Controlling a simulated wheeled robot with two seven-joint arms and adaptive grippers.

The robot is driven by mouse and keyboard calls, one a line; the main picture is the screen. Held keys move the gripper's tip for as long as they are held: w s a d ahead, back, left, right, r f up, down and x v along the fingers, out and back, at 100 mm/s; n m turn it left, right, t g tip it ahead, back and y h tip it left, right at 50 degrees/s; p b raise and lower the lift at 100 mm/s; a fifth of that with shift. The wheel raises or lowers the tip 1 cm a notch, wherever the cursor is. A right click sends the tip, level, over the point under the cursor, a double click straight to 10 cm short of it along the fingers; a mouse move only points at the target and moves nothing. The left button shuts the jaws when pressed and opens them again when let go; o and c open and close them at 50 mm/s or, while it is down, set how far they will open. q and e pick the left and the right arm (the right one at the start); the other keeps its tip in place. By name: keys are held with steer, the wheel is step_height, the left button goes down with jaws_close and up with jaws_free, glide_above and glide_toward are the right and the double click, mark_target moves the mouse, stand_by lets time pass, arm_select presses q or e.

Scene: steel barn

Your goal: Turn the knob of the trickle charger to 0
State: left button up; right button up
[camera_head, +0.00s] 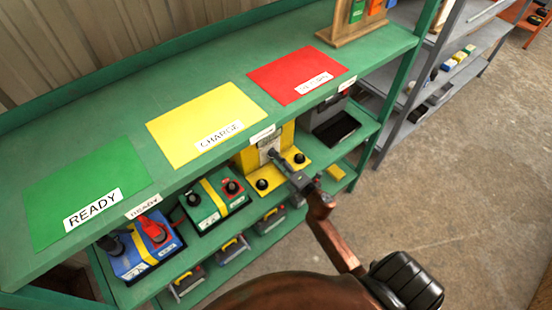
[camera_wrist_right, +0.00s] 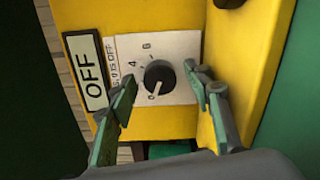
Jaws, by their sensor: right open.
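The trickle charger (camera_head: 284,141) is a yellow box on the green shelf unit's lower shelf, partly behind the upper shelf and my arm. In the right wrist view its yellow face (camera_wrist_right: 180,122) carries a white dial plate (camera_wrist_right: 184,95) with numbers and a black round knob (camera_wrist_right: 159,76). A pale pointer mark shows at the knob's lower edge; its exact reading is hard to tell. An OFF label (camera_wrist_right: 90,75) is left of the dial. My right gripper (camera_wrist_right: 162,80) is open, with a finger on either side of the knob and gaps visible. My left gripper is not in view.
The upper shelf above the charger holds green READY (camera_head: 85,190), yellow CHARGE (camera_head: 205,120) and red (camera_head: 297,75) mats. Battery-like boxes (camera_head: 145,245) (camera_head: 215,200) stand left of the charger. A dark grey box (camera_head: 335,125) is right of it. Open floor lies right.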

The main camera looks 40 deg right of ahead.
steer(key=s, duration=0.8)
steer(key=s+d, duration=0.1)
steer(key=s, duration=0.2)
steer(key=shift+s, duration=0.4)
